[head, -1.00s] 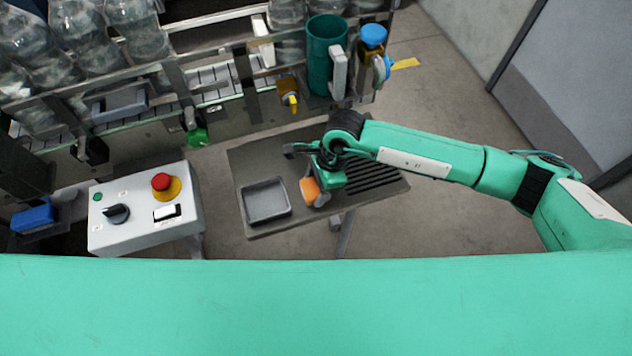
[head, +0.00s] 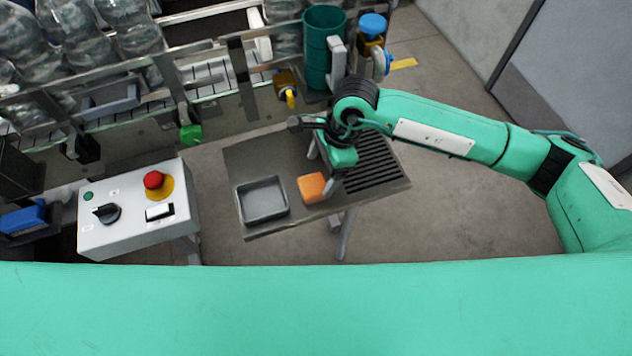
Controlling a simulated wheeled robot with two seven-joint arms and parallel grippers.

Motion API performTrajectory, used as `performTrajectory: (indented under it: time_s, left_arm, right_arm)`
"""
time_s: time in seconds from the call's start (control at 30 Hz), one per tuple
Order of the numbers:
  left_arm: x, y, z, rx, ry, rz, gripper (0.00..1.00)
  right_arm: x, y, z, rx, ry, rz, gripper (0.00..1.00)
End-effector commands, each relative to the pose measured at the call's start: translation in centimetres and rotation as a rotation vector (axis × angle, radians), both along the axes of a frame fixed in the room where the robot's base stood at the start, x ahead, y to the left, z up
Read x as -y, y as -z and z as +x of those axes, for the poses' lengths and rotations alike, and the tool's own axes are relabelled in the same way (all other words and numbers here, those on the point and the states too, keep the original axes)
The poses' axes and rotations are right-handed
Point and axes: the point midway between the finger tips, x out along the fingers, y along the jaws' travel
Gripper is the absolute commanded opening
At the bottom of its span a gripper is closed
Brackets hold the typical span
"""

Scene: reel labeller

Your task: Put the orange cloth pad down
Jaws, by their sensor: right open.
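The orange cloth pad (head: 312,187) lies on the grey side table (head: 285,146), between the shallow square tray and the ribbed black area. My right gripper (head: 322,172) is open just above and behind the pad, toward the ribbed side. One finger tip shows close to the pad's right edge; I cannot tell if it touches. My left gripper is not in view.
The shallow grey tray (head: 263,201) sits left of the pad. A white control box (head: 138,212) with a red stop button (head: 153,180) stands further left. The bottle conveyor with a green cylinder (head: 321,48) runs behind the table.

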Motion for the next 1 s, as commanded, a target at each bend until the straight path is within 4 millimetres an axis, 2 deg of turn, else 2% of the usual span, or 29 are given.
performTrajectory:
  time_s: [0.03, 0.1, 0.23, 0.4, 1.0]
  left_arm:
    - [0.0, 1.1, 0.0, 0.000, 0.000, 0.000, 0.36]
    - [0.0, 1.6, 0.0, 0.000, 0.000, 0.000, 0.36]
    - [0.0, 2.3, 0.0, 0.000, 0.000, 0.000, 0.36]
    - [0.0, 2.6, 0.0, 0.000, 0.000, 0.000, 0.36]
    - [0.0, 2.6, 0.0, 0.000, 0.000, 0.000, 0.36]
  right_arm:
    - [0.4, -0.7, 0.2, 0.006, -0.001, 0.000, 0.80]
    - [0.7, -2.1, 0.4, 0.004, 0.000, 0.000, 0.80]
    - [1.3, -4.1, 0.5, 0.003, 0.000, 0.000, 0.80]
    - [1.7, -5.4, 0.5, 0.000, 0.000, -0.001, 0.80]
    - [1.7, -5.7, 0.5, -0.001, 0.000, -0.001, 0.80]
